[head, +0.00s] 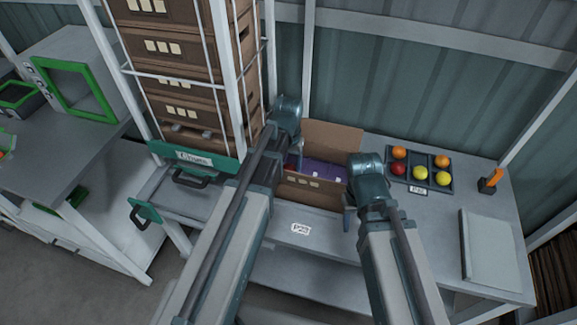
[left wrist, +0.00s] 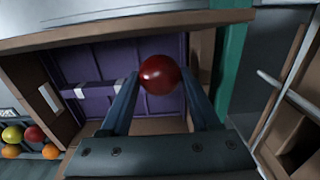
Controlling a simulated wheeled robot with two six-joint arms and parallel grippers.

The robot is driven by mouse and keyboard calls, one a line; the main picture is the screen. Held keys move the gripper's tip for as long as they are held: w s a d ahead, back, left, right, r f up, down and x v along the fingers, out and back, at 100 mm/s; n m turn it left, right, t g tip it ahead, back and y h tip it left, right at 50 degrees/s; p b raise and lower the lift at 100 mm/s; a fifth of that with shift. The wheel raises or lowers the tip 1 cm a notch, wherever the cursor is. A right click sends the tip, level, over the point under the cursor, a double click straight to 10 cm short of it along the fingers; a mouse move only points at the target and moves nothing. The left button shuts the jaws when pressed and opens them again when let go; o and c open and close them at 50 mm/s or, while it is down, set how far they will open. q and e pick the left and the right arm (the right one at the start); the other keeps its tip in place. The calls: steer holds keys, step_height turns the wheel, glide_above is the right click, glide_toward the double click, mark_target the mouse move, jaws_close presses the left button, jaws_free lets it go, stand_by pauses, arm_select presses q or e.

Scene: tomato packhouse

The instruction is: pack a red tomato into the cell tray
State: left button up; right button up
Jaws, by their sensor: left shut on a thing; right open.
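My left gripper (left wrist: 160,90) is shut on a red tomato (left wrist: 159,74), held between its fingertips over an open cardboard box. In the head view a bit of the red tomato (head: 291,164) shows at the box's left end, and the left gripper is mostly hidden by its wrist. A purple cell tray (head: 322,172) lies inside the box; its dividers (left wrist: 98,88) show in the left wrist view, and the cells I can see look empty. My right gripper (head: 348,221) is open, by the box's front right corner. Another red tomato (head: 398,170) sits in a dark tray.
The dark tray (head: 431,188) at the right also holds orange and yellow tomatoes. The cardboard box (head: 312,194) has its back flap raised. A grey panel (head: 487,250) and a small orange-topped holder (head: 488,184) are further right. A rack of brown crates (head: 190,95) stands close on the left.

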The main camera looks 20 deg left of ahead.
arm_select(q)
steer(key=shift+f+b, duration=1.75)
steer(key=shift+f, duration=0.35)
arm_select(e)
steer(key=shift+f, duration=2.15)
arm_select(q)
steer(key=o, duration=1)
steer(key=c, duration=0.3)
steer(key=shift+c, duration=0.2)
step_height(320, 180, up, 6)
steer(key=p, duration=0.6)
arm_select(e)
step_height(320, 180, up, 6)
